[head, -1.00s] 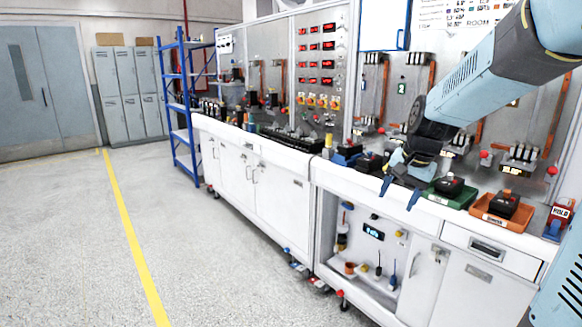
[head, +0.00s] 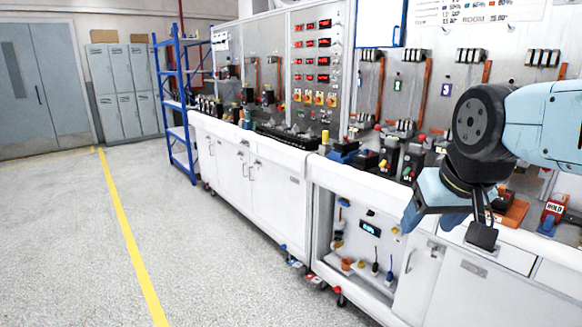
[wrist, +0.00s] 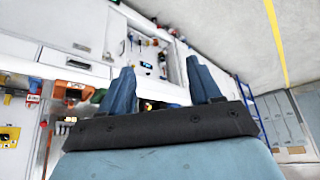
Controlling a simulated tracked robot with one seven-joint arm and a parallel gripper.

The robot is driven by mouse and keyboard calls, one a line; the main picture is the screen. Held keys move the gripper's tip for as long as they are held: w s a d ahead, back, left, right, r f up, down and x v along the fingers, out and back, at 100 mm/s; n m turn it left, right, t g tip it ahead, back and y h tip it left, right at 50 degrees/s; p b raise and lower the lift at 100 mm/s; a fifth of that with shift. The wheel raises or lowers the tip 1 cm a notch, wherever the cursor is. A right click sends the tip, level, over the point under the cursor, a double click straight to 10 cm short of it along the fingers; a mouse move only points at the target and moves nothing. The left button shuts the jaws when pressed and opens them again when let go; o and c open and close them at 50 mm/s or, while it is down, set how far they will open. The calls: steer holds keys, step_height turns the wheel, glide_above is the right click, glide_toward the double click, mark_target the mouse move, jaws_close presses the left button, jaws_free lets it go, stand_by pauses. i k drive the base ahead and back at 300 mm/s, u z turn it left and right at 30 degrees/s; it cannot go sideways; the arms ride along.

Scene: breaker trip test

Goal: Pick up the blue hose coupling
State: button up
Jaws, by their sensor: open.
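My gripper (head: 430,212) hangs in front of the right bench, with its blue fingers pointing down and left. In the wrist view the two fingers (wrist: 160,66) stand wide apart with nothing between them. Beyond them is the open cubby (wrist: 181,62) under the bench, holding small parts. In the head view a small blue piece (head: 344,202) sits at the cubby's upper left, and blue-topped pieces (head: 375,267) stand on its floor. I cannot tell which blue piece is the hose coupling. My gripper is apart from all of them.
The open cubby (head: 318,225) has a white frame and a lit display (head: 370,229) inside. A cabinet door (head: 413,265) is at its right. An orange tray (head: 512,213) and several black devices are on the bench top. The floor (head: 220,250) at left is clear.

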mark_target(389, 278)
steer(key=k, duration=1.25)
steer(key=z, duration=0.6)
steer(key=i, duration=2.3)
steer(key=u, duration=0.4)
